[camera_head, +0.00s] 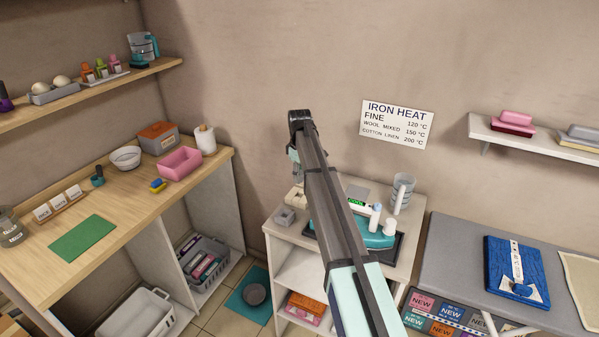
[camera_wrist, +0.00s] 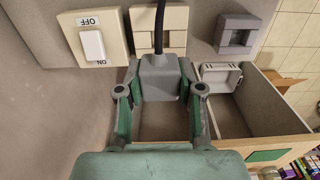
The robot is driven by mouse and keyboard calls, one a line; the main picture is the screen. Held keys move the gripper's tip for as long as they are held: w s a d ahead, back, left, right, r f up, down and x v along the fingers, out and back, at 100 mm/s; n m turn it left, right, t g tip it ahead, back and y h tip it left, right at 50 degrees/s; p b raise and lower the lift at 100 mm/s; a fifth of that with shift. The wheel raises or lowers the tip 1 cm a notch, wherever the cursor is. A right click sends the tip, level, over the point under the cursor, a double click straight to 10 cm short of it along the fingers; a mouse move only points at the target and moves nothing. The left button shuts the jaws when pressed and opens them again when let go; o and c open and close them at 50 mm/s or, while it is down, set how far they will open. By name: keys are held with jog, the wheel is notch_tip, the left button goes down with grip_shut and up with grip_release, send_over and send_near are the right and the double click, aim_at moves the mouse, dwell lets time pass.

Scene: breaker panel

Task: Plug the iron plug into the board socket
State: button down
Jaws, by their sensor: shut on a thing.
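My gripper (camera_wrist: 160,92) is shut on a grey plug (camera_wrist: 159,78) in the wrist view, one finger on each side of it. A black cable (camera_wrist: 159,22) runs up from the plug. A cream socket (camera_wrist: 174,20) lies just beyond the plug, which hides part of it. I cannot tell whether plug and socket touch. A cream switch (camera_wrist: 93,45) marked OFF and ON sits left of the socket. In the head view a teal iron (camera_head: 370,234) rests on a dark tray on the small cabinet. My arm hides part of the iron and most of the socket area.
A grey block with a recess (camera_wrist: 238,34) sits right of the socket; a grey block (camera_head: 285,215) shows on the cabinet in the head view. An ironing board (camera_head: 450,262) is at right, a wooden counter (camera_head: 130,215) at left.

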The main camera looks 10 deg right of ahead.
jog(key=shift+f+b, duration=0.7)
jog(key=shift+f, duration=1.85)
jog(key=shift+f, duration=0.95)
jog(key=c, duration=0.7)
grip_release()
jog(key=shift+o, duration=0.2)
jog(key=shift+r, duration=0.2)
jog(key=shift+r+p, duration=1.7)
jog(key=shift+r, duration=2.2)
